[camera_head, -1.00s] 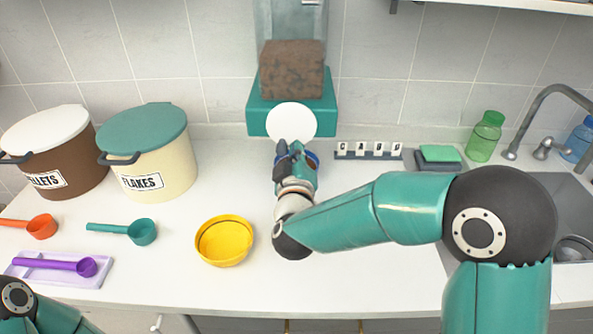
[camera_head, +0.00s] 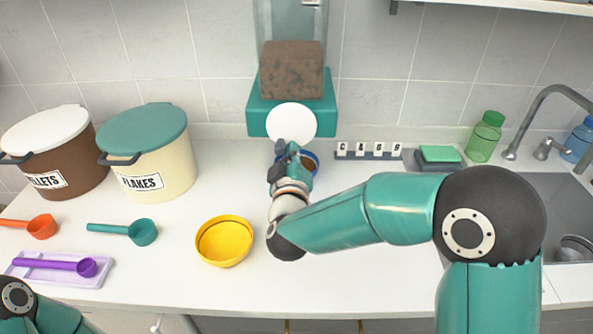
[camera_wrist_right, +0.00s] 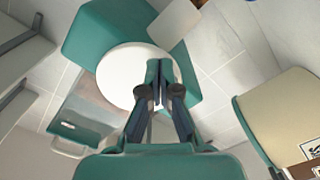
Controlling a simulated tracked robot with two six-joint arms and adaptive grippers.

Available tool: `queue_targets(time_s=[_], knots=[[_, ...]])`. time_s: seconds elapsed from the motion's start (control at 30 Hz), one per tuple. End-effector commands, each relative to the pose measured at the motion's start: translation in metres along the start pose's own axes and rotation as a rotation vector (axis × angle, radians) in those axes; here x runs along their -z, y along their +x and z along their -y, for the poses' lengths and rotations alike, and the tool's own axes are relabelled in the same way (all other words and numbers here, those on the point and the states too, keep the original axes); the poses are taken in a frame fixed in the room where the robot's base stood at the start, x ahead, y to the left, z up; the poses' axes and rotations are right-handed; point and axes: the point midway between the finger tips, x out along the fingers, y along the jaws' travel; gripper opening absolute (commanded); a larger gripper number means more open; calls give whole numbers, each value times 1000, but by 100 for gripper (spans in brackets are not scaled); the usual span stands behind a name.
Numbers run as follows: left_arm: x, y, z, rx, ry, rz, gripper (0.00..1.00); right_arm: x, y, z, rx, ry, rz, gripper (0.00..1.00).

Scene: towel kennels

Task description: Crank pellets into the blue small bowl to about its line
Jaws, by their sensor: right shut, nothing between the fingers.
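The teal dispenser (camera_head: 255,121) stands at the back wall, with a white disc (camera_head: 291,118) on its front and brown pellets (camera_head: 291,70) in its clear hopper. The blue small bowl (camera_head: 316,158) sits under the disc, partly hidden by my right gripper; some brown contents show inside. I cannot see its line. My right gripper (camera_head: 282,148) is just in front of the dispenser, at the left of the bowl. In the right wrist view the fingers (camera_wrist_right: 158,88) are together and empty, in front of the disc (camera_wrist_right: 115,75). My left gripper is out of view.
A yellow bowl (camera_head: 224,241) stands on the counter left of my right arm. A brown pellets bin (camera_head: 75,160), a flakes bin (camera_head: 165,175) and several scoops are at left. Letter tiles (camera_head: 370,150), a sponge (camera_head: 440,154), a green bottle (camera_head: 485,137) and the sink are at right.

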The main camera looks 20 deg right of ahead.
Motion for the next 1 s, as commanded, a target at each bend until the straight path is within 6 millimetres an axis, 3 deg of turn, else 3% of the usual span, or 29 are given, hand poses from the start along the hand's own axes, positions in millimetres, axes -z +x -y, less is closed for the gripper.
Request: queue_targets(time_s=[1.0], knots=[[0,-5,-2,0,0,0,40,13,0,8,0,1,-2,0]])
